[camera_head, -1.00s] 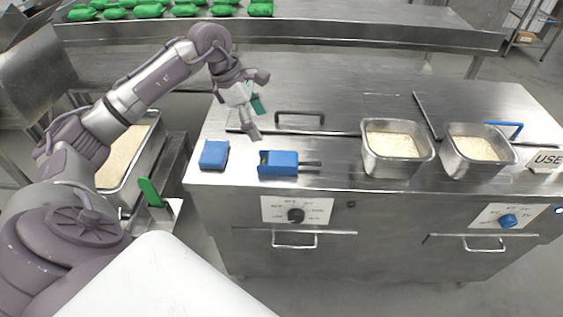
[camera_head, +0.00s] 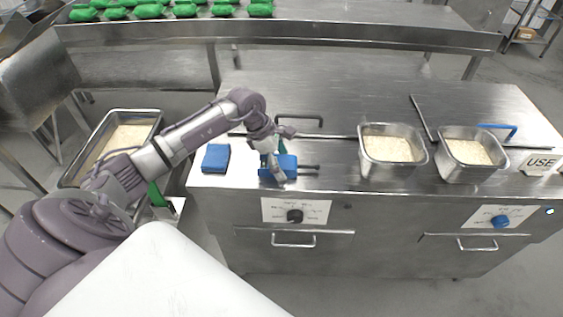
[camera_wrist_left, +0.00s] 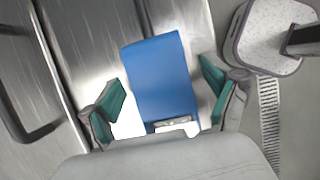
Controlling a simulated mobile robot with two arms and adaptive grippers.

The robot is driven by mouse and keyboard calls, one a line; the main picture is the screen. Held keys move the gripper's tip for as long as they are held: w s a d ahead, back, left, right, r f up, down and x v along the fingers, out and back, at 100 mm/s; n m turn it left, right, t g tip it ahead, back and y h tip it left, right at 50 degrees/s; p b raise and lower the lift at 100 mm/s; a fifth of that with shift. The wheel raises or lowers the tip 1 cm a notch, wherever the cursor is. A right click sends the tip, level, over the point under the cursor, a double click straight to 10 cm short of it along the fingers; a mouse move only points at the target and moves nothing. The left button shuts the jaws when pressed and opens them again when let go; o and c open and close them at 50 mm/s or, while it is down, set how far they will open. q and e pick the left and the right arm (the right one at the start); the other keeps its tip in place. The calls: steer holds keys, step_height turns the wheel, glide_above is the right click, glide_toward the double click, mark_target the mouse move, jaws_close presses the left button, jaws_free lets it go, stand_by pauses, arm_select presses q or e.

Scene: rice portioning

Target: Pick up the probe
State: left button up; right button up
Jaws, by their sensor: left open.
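The probe is a blue boxy device (camera_head: 290,163) with a thin dark rod pointing right, lying on the steel counter near its front edge. My left gripper (camera_head: 274,163) is down over its blue body and hides part of it. In the left wrist view, the blue body (camera_wrist_left: 162,78) lies between the two teal fingertips of my left gripper (camera_wrist_left: 162,94). The gripper is open, with a visible gap on either side of the body. My right gripper is not in view.
A blue block (camera_head: 216,158) lies left of the probe. Two steel pans of rice stand to the right, one nearer (camera_head: 391,172) and one farther (camera_head: 470,174). A dark counter handle (camera_head: 299,118) is behind the probe. A larger rice tray (camera_head: 83,160) is at the left.

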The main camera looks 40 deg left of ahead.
arm_select(q)
steer(key=shift+f, duration=0.15)
steer(key=c, duration=1.2)
steer(key=shift+c, duration=0.2)
